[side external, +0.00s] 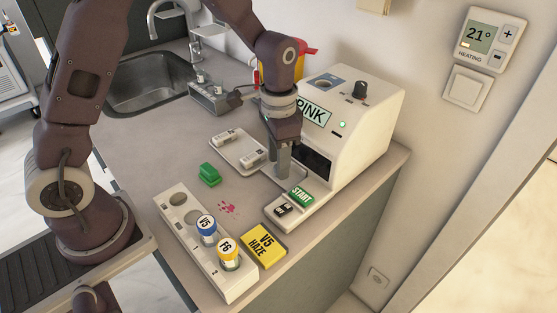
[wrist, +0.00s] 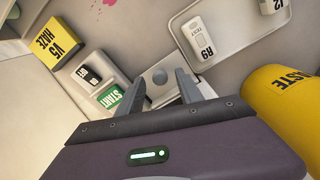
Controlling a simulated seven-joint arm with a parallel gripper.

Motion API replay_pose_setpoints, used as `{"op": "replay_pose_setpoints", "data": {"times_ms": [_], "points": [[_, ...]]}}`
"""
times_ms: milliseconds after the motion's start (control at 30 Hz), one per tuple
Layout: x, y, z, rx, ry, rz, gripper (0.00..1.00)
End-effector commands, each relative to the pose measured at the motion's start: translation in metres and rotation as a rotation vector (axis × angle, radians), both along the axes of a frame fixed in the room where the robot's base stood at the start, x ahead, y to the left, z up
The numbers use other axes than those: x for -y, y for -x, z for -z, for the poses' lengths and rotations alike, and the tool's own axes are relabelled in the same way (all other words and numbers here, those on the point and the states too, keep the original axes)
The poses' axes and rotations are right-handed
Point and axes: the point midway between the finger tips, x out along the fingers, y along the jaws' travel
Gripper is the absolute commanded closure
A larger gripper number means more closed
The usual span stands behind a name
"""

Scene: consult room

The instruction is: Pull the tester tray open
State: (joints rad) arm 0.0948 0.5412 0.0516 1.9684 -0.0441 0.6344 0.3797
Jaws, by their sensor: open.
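The tester (side external: 350,110) is a white box with a "PINK" display, a black knob, a green light and a dark opening low on its front. My gripper (side external: 281,168) points down just in front of that opening, its fingers apart. In the wrist view, a pale grey plate with a round knob or spot, seemingly the tester tray (wrist: 154,64), shows between the fingers of my gripper (wrist: 161,84). I cannot tell whether the fingers touch it. In the side view the gripper mostly hides this part.
A pad with a green START button (side external: 300,196) and black switch sits beside the gripper. A tray (side external: 225,152) holds white test cassettes. A rack (side external: 177,212) holds two capped vials. A yellow V5 HAZE box (side external: 264,245), a green block (side external: 209,175) and a yellow waste bin (wrist: 285,95) stand around.

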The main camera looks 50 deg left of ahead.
Motion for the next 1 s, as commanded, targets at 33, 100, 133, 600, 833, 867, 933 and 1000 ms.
{"op": "replay_pose_setpoints", "data": {"times_ms": [33,100,133,600,833,867,933,1000], "points": [[-0.0001,0.0002,0.0038,0.0,0.0,0.0,0.57],[0.0,0.0001,0.0064,0.001,0.0,-0.001,0.57],[0.0,0.0,0.0068,0.001,0.0,-0.001,0.57],[0.0,0.0,0.0062,0.002,0.001,-0.002,1.0],[0.0,-0.0001,0.0061,0.002,0.001,-0.002,1.0],[0.0,0.0,0.0061,0.002,0.001,-0.002,1.0],[0.0,-0.0001,0.006,0.002,0.001,-0.002,1.0],[0.0,-0.0001,0.006,0.002,0.001,-0.002,1.0]]}}
